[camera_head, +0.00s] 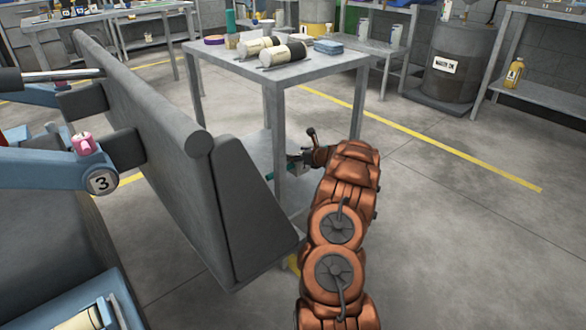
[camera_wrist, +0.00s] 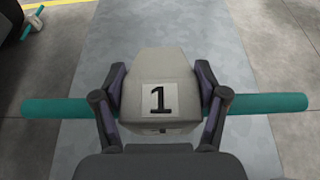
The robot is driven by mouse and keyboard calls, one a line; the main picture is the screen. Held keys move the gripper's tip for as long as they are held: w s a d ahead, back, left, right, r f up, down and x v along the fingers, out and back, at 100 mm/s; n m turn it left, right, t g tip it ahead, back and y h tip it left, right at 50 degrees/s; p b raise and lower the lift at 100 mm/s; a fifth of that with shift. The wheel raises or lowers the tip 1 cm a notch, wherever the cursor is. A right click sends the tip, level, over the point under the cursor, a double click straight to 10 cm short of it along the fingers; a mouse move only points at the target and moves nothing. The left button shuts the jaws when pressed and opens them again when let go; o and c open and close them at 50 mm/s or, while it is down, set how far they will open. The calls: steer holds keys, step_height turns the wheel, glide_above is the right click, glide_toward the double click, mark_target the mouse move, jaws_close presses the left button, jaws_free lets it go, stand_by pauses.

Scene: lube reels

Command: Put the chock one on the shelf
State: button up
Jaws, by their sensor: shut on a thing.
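Chock one is a pale grey block (camera_wrist: 158,62) with a "1" label and a teal bar across it. My gripper (camera_wrist: 162,85) is shut on the block, with one finger on each side. In the head view my gripper (camera_head: 302,160) is low at the table, partly hidden by a table leg and my arm. A teal bar end shows left of that leg. The table's lower shelf (camera_head: 258,152) is a grey plate, and a grey surface (camera_wrist: 165,25) lies under the chock in the wrist view. Whether the chock touches it I cannot tell.
The table top (camera_head: 325,66) holds rollers, blue cloths and small items. A big grey slanted panel (camera_head: 150,130) stands close on the left. Another teal-handled thing (camera_wrist: 36,20) shows at the wrist view's upper left. The floor at right is clear.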

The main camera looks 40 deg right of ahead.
step_height(320, 180, down, 5)
steer(key=shift+d+f+b, duration=0.1)
steer(key=shift+f+b, duration=0.05)
steer(key=shift+b, duration=1)
steer(key=o, duration=1.8)
steer(key=shift+c, duration=0.2)
steer(key=shift+s, duration=0.15)
steer(key=p+v, duration=0.4)
steer(key=v, duration=0.8)
